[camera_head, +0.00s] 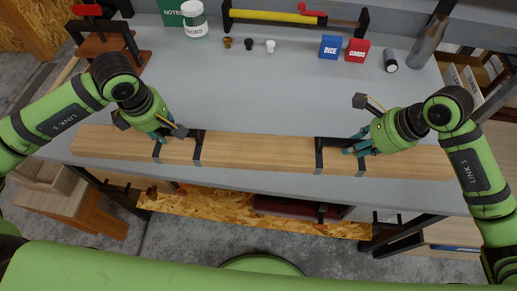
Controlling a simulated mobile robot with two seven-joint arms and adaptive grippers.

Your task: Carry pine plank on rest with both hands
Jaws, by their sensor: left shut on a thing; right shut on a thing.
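The pine plank (258,150) is a long, light-brown board lying lengthwise across the front of the grey bench. Dark upright brackets or bands (198,148) show against it near both grippers; I cannot tell whether they belong to the plank or to a rest. My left gripper (174,133) is shut on the plank left of its middle. My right gripper (358,146) is shut on it right of its middle. The fingertips are partly hidden. The plank looks about level, and whether it touches the bench is unclear.
Behind the plank, the grey bench top (250,95) is mostly clear.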

